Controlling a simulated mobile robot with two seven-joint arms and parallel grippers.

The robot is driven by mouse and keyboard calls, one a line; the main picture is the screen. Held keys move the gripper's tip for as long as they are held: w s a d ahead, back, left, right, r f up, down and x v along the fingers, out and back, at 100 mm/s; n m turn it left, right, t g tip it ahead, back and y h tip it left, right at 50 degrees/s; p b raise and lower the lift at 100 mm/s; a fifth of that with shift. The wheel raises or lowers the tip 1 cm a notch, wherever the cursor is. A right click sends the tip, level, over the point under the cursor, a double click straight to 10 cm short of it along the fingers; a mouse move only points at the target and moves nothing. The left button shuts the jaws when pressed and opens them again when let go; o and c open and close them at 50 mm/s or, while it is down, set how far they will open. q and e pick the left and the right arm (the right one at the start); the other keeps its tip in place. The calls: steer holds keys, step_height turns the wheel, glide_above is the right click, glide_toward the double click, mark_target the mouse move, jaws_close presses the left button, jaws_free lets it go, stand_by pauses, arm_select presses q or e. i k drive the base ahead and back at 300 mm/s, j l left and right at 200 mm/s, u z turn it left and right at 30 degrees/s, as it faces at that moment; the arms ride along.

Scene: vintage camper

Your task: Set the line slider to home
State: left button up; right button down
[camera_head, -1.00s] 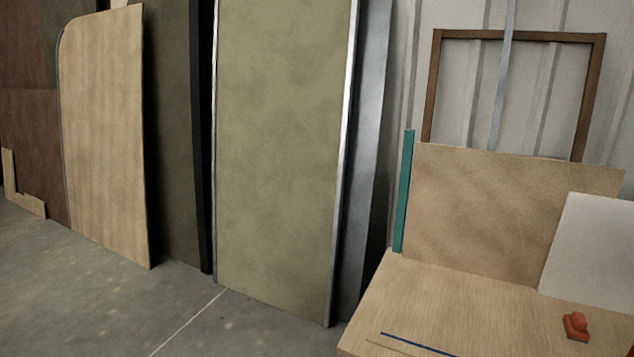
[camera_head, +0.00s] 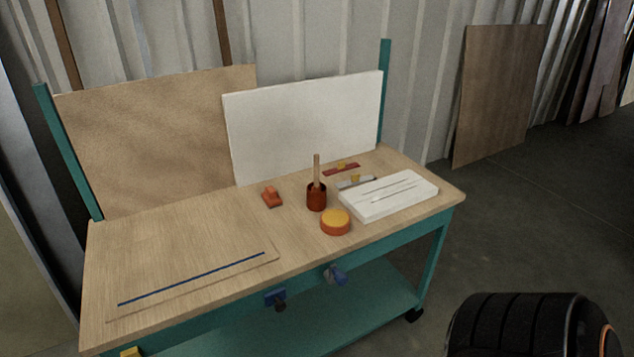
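A teal workbench with a wooden top (camera_head: 190,240) stands ahead. Either may be the line slider; I cannot tell which, nor see any home mark. A white box (camera_head: 405,204) with thin slots or rods on top lies just in front of them. A long blue line (camera_head: 190,279) runs along a thin board at the front left. Neither of my grippers is in view; a black rounded part of mine shows at the lower right.
A red cup (camera_head: 316,200) holding a wooden stick, an orange-yellow round tub (camera_head: 335,224) and a small red block (camera_head: 272,197) stand mid-bench. A white panel (camera_head: 305,125) leans behind. Floor to the right is clear.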

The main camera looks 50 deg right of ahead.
mark_target(276, 297)
steer(key=l+z, duration=0.1)
steer(key=z, duration=1.05)
